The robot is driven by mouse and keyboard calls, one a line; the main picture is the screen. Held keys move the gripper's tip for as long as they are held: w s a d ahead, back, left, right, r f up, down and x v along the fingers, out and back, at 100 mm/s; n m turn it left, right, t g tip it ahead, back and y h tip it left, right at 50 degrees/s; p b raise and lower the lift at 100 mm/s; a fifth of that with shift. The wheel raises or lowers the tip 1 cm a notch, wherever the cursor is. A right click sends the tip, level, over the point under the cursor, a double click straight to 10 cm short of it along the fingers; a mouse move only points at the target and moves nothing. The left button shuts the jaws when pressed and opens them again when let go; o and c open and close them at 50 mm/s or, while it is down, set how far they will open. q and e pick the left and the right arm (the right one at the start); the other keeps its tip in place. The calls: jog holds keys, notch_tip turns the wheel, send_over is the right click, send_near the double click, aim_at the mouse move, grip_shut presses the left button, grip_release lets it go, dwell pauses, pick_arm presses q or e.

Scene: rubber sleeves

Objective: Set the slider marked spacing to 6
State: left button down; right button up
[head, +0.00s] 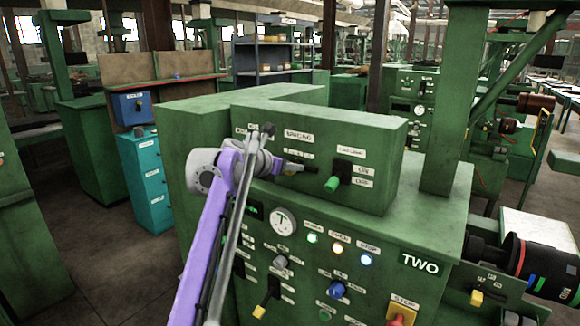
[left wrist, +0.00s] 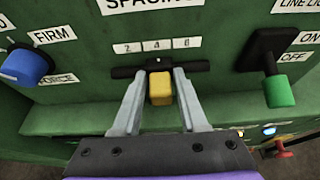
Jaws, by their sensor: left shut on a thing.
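The spacing slider (left wrist: 160,88) has a yellow knob in a dark horizontal slot on the green panel, below the SPACING label (left wrist: 150,4). A white strip above the slot reads 2, 4, 6 (left wrist: 157,45). The knob stands about under the 4, with the 6 to its right. My left gripper (left wrist: 160,80) has one finger on each side of the knob and is shut on it. In the head view my left gripper (head: 290,167) reaches the upper panel box and hides the knob. My right gripper is not in view.
A black switch with a green tip (left wrist: 279,90) sits right of the slider, beside ON and OFF labels. A blue knob marked FIRM and FORCE (left wrist: 26,66) is to the left. Below are lit lamps (head: 338,249), a gauge (head: 283,222) and a red stop button (head: 400,312).

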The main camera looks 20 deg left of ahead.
aim_at(310, 170)
pick_arm(q)
jog(key=shift+d, duration=0.15)
jog(key=d, duration=0.1)
jog(key=s+d, duration=0.1)
jog(key=d, duration=0.1)
jog(key=shift+s+d, duration=0.2)
jog(key=shift+d, duration=0.1)
jog(key=shift+a, duration=0.1)
jog(key=c, duration=0.8)
grip_release()
jog(key=shift+o, duration=1)
jog(key=shift+s+r, duration=0.1)
jog(key=shift+s, duration=0.05)
jog(key=b+v, duration=0.1)
jog(key=v, duration=0.9)
jog(key=shift+s, duration=0.25)
